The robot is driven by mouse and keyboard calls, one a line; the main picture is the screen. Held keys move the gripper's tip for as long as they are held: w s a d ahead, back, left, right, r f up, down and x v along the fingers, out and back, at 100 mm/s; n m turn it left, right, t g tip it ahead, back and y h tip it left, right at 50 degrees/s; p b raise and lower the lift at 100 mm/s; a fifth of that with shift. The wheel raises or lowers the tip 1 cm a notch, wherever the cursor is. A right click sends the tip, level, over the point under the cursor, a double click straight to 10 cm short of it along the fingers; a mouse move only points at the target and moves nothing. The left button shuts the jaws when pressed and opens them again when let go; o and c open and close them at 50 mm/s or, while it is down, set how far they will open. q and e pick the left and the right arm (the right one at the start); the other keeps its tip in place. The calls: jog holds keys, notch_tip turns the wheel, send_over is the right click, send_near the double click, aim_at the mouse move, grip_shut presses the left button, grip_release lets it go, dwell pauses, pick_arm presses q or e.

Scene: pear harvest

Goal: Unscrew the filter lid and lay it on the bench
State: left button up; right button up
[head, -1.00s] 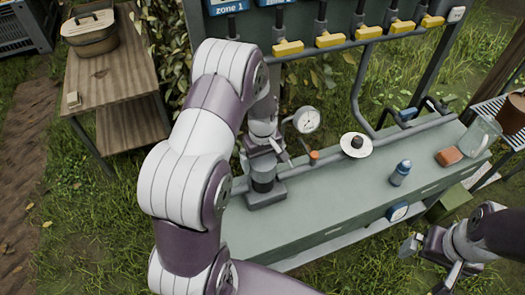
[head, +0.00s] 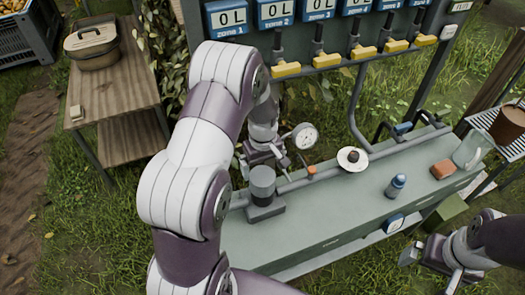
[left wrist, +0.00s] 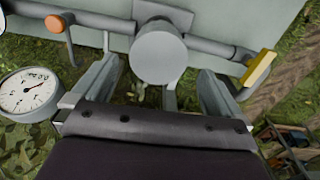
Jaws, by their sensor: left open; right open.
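The filter (head: 263,188) is a dark grey upright cylinder on a blocky base at the left end of the green bench (head: 330,208). A smooth grey cap (head: 263,172) sits on top; I cannot tell how tightly. The left wrist view shows its round grey top (left wrist: 158,54). My left gripper (head: 266,163) is open and empty, just behind the filter in the head view. In the left wrist view its fingers stand apart on either side of the cylinder, not visibly touching it. My right gripper (head: 430,268) is open and empty near the bench's front right.
A pressure gauge (head: 304,136), an orange knob (head: 311,170) and a pipe lie close to the filter. The bench front is clear.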

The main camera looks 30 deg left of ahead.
aim_at(262, 177)
pick_arm(q)
notch_tip(262, 177, down, 8)
jog(key=shift+f+p, duration=0.15)
jog(key=shift+p, duration=0.4)
jog(key=c, duration=0.8)
jog(key=n, duration=0.5)
jog(key=shift+w, duration=0.1)
jog(key=n, duration=0.7)
jog(key=shift+n+p, duration=0.3)
jog(key=shift+n, duration=1.1)
jog(key=shift+f, duration=0.1)
jog(key=shift+a+r+p, duration=0.1)
jog(key=shift+r+p, duration=0.15)
jog(key=shift+p, duration=0.1)
